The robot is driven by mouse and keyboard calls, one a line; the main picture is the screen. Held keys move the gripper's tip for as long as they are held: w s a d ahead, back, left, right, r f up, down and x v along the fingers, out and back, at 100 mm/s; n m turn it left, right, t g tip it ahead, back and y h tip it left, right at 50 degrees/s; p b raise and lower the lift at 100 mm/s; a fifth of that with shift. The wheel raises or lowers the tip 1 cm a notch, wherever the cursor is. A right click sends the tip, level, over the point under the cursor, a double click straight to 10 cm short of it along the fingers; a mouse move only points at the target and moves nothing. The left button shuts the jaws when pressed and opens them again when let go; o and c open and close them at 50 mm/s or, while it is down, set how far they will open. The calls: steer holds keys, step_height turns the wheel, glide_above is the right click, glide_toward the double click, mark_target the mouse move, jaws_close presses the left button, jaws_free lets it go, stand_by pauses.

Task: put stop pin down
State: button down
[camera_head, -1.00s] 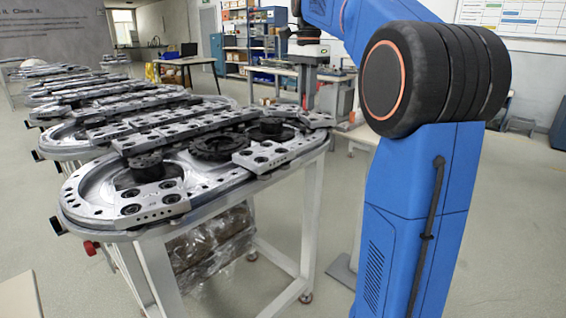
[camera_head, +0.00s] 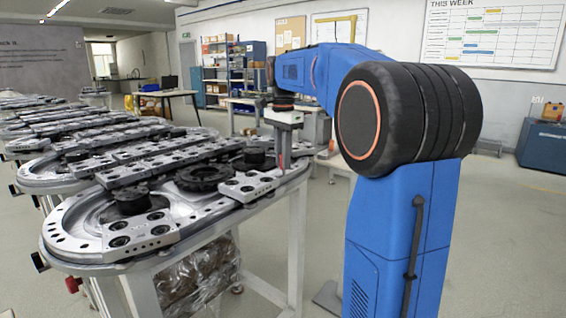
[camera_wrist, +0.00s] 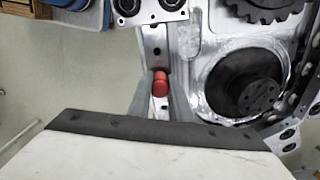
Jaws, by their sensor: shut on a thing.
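The stop pin (camera_wrist: 160,83) has a red, rounded end and sits between the two grey fingers of my gripper (camera_wrist: 161,100) in the wrist view. My gripper is shut on it, at the edge of the ring track (camera_wrist: 205,42). In the head view my gripper (camera_head: 284,155) points down at the right end of the ring track (camera_head: 75,232). The pin's lower part is hidden, so I cannot tell whether it is in a hole or just above the surface.
A dark round hub (camera_wrist: 255,92) lies right of the fingers in the wrist view, with a toothed black wheel (camera_wrist: 262,8) above it. Carriage plates (camera_head: 140,232) with black rollers sit on the track. More tracks stand at left. Floor (camera_head: 490,240) at right is clear.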

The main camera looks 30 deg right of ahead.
steer(key=shift+f, duration=0.6)
steer(key=c, duration=1.6)
jaws_free()
steer(key=shift+f, duration=0.15)
steer(key=shift+c, duration=0.2)
step_height(320, 180, up, 12)
steer(key=shift+r, duration=0.2)
